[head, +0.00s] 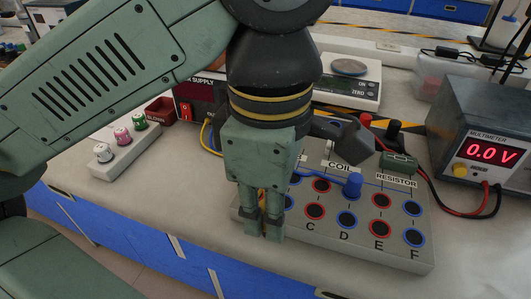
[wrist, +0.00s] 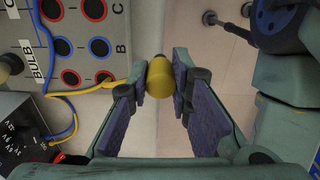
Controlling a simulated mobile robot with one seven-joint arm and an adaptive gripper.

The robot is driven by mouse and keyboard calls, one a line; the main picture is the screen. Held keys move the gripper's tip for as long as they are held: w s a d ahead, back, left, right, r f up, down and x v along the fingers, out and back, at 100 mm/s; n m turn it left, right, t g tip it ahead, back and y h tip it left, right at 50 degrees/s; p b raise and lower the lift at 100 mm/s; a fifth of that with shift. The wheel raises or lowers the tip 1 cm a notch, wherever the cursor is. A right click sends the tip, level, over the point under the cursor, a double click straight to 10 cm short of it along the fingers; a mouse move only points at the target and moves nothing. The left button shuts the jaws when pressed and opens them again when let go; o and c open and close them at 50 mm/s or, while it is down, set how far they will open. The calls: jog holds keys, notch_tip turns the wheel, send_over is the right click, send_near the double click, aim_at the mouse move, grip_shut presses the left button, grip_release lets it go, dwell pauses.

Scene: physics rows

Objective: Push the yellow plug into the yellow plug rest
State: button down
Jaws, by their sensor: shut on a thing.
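My gripper (head: 264,230) is shut on the yellow plug, with its fingers pointing down at the near left of the grey socket board (head: 400,256). In the wrist view the yellow plug (wrist: 159,80) sits between the pads of my gripper (wrist: 161,88), its dark tip pointing away from the camera. In the head view the fingers hide most of the plug. I cannot make out a yellow plug rest in either view.
A pale strip with white, pink and green posts (head: 122,135) stands left. A blue plug (head: 353,185) is in the board. The multimeter (head: 480,150) reads 0.0 V at right, with red and black leads. A scale (head: 345,80) stands behind. A yellow cable (wrist: 62,133) lies near the board.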

jog(key=w+d+r+m+p, duration=0.15)
jog(key=w+m+p, duration=0.35)
jog(key=w, duration=0.5)
jog(key=w+d+r+m+p, duration=0.1)
jog(key=w+d+m+p, duration=0.25)
jog(key=w+m, duration=0.5)
jog(key=w+d+r+m+p, duration=0.15)
jog(key=w+m+p, duration=0.35)
jog(key=w, duration=0.7)
jog(key=f+b, duration=0.1)
jog(key=f, duration=0.1)
jog(key=f+b, duration=0.1)
jog(key=f, duration=0.1)
jog(key=f+b, duration=0.2)
jog(key=shift+w+f, duration=0.2)
jog(key=shift+w, duration=0.2)
jog(key=shift+f, duration=0.4)
jog(key=shift+f+b, duration=1)
jog(key=shift+f, duration=0.2)
jog(key=c, duration=1.4)
grip_release()
jog(key=shift+o, duration=0.2)
